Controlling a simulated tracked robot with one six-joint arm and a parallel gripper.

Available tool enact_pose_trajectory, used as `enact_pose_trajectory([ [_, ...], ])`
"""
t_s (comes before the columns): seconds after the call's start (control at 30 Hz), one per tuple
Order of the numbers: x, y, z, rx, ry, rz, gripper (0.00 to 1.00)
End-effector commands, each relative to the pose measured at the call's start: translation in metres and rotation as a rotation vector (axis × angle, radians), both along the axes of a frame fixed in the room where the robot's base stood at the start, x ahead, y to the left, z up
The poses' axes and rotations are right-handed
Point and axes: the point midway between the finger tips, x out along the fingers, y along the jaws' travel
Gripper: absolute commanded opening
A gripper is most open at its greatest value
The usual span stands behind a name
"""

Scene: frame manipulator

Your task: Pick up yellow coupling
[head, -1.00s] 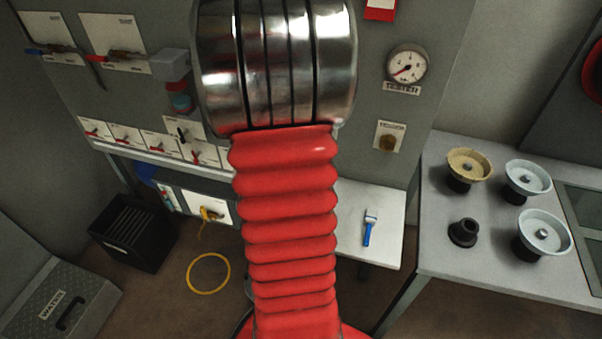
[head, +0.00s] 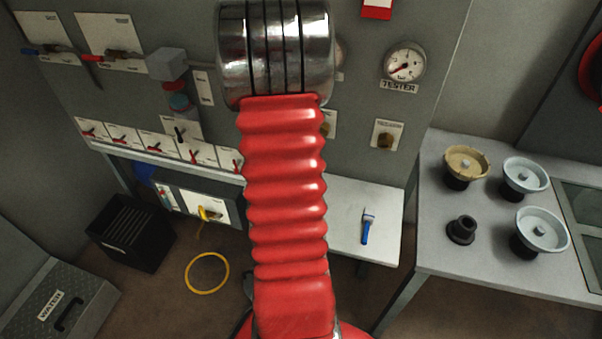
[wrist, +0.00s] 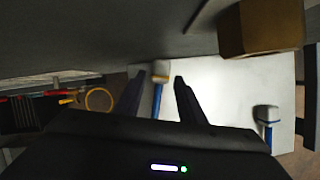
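A tan-yellow, wheel-shaped piece (head: 466,162) stands on a black base at the back of the right table in the head view. A small yellow fitting (head: 206,213) is on a white plate low on the panel. I cannot tell which is the yellow coupling. In the wrist view, my gripper (wrist: 160,88) has two dark fingers spread apart. Beyond the gap is a blue-handled tool (wrist: 158,98) with a yellowish band, over the white table; nothing is held. My gripper is hidden behind my arm in the head view.
A white side table (head: 345,235) holds a blue-handled tool (head: 367,226). The right table (head: 440,250) also bears two pale wheel-shaped pieces (head: 526,175) and a black fitting (head: 462,230). A brown block (wrist: 260,25) sits close in the wrist view. A yellow hose ring (head: 207,290) lies on the floor.

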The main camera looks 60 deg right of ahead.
Motion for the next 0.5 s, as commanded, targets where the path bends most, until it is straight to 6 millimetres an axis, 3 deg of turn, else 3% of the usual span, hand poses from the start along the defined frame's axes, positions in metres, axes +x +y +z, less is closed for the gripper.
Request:
enact_pose_trajectory([
  [0.33,0.0,-0.001,-0.002,0.0,0.0,-0.001,0.36],
  [0.5,-0.002,-0.004,-0.014,0.002,0.0,-0.001,0.36],
])
